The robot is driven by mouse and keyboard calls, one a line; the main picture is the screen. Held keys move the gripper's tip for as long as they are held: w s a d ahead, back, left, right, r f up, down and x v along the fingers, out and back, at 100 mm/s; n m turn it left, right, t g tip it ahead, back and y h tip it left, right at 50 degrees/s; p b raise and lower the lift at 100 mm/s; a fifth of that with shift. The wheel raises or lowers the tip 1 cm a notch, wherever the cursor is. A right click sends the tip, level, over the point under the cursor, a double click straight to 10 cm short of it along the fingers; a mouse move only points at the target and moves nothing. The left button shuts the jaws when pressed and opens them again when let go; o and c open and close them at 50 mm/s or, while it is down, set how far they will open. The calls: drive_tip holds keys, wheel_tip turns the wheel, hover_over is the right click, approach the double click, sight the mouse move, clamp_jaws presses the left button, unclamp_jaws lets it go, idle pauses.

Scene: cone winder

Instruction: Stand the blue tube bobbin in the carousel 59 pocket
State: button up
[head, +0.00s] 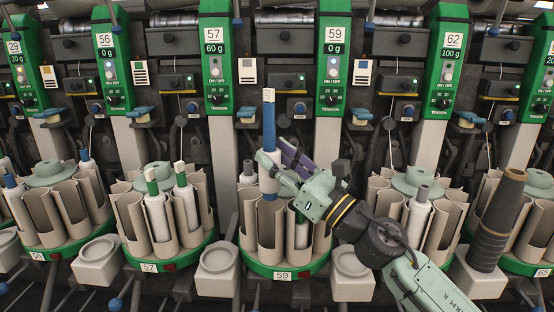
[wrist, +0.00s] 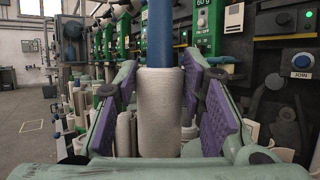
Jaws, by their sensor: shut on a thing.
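My gripper (head: 272,168) is shut on the blue tube bobbin, around its white yarn. The bobbin's bare blue upper tube (head: 269,125) has a pale tip and stands nearly upright. A short blue lower end shows beneath the yarn, over the front of carousel 59 (head: 283,273). I cannot tell whether that end is inside a pocket. In the wrist view the white yarn (wrist: 160,110) sits between the purple finger pads. Carousel 59 has beige pockets and a green base. A white bobbin (head: 302,230) stands in its right side, and another (head: 248,172) shows at its back left.
Carousel 57 (head: 150,266), at left, holds white bobbins with green tubes. The carousel at right holds a white bobbin (head: 418,215) with a grey tube. A tall dark cone (head: 497,220) stands farther right. Beige round holders (head: 217,270) sit between carousels. Green winder panels rise behind.

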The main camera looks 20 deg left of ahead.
drive_tip(key=shift+f+b, duration=0.55)
drive_tip(key=shift+f, duration=0.1)
drive_tip(key=shift+f, duration=0.1)
drive_tip(key=shift+f+b, duration=0.45)
drive_tip(key=shift+b, duration=0.15)
drive_tip(key=o, duration=0.7)
drive_tip(key=shift+f, duration=0.1)
drive_tip(key=o, duration=0.6)
drive_tip(key=shift+d, duration=0.15)
drive_tip(key=v, duration=1.1)
drive_tip(key=shift+s+d+f, duration=0.1)
drive_tip(key=shift+s+d, duration=0.1)
drive_tip(key=shift+d, duration=0.15)
